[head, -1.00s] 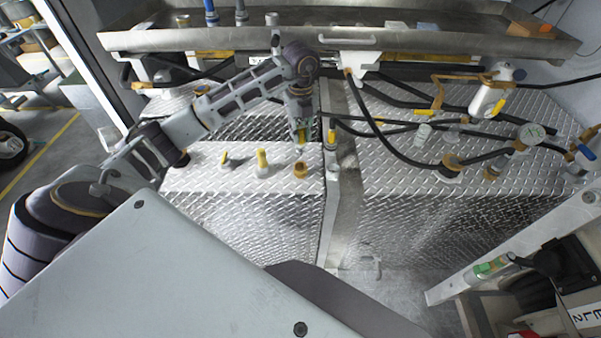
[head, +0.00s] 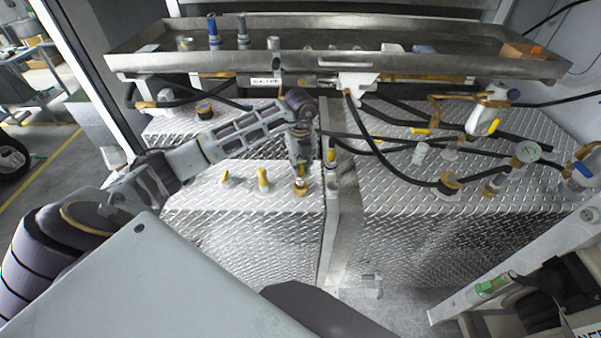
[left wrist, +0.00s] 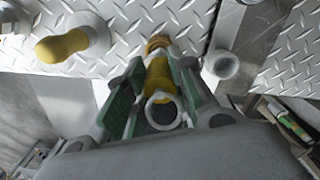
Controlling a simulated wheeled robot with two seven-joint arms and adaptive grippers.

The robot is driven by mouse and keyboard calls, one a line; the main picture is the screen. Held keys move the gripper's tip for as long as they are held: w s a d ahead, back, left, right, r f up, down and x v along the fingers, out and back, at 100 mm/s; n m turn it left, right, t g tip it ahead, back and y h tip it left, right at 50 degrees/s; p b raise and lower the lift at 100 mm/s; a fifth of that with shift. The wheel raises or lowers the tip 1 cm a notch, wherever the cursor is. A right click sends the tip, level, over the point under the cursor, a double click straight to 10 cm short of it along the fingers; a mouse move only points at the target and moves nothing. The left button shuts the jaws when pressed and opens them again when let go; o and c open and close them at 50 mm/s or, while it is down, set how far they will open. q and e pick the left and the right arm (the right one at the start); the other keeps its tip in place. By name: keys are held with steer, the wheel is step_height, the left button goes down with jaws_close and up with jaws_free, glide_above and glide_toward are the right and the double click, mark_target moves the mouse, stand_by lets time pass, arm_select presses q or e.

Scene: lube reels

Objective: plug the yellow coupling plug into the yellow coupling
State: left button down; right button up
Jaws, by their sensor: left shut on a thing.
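My left gripper (head: 301,172) points down over the front edge of the left tread-plate tank. It is shut on the yellow coupling plug (left wrist: 160,76), which sits between its green pads with a grey ring at its near end. The brass-yellow coupling (head: 300,190) stands on the tank top right under the gripper. In the left wrist view the coupling (left wrist: 158,42) shows at the plug's far end, in line with it. The plug's tip is at or very near the coupling; I cannot tell whether it is inside. My right gripper is not in view.
A metal post (head: 332,150) is close on the right. Black hoses (head: 400,150) cross the right tank. A steel tray (head: 350,66) spans the back.

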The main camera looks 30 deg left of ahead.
mark_target(301, 173)
arm_select(q)
steer(key=shift+f, duration=0.1)
steer(key=shift+f+p, duration=0.3)
steer(key=shift+f, duration=1.45)
steer(key=shift+f, duration=0.15)
steer(key=c, duration=1.2)
jaws_free()
steer(key=shift+c, duration=0.2)
